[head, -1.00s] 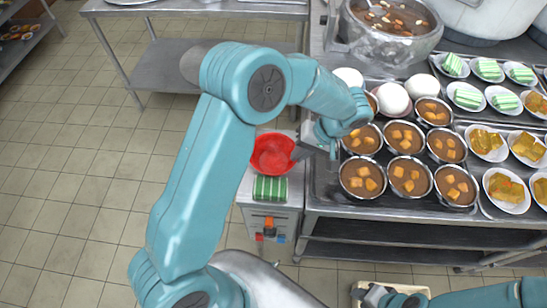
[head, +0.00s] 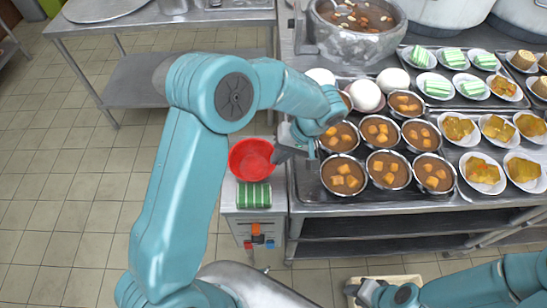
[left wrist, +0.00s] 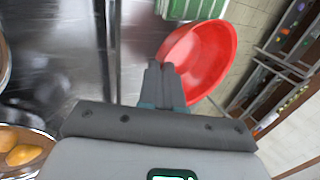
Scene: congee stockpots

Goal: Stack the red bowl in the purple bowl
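The red bowl (head: 251,159) is at the left end of the steel counter, over a small side stand. It also shows in the left wrist view (left wrist: 210,62), seen tilted. My left gripper (head: 284,148) is at the bowl's right rim. In the left wrist view its fingers (left wrist: 160,75) are close together at the rim, and the gripper looks shut on it. I cannot tell whether the bowl's base touches the stand. My right gripper (head: 353,290) is low at the bottom of the head view, its fingers too small to read. No purple bowl shows.
Several filled metal bowls (head: 343,176) crowd a tray just right of my left gripper. A large pot (head: 358,45) stands behind.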

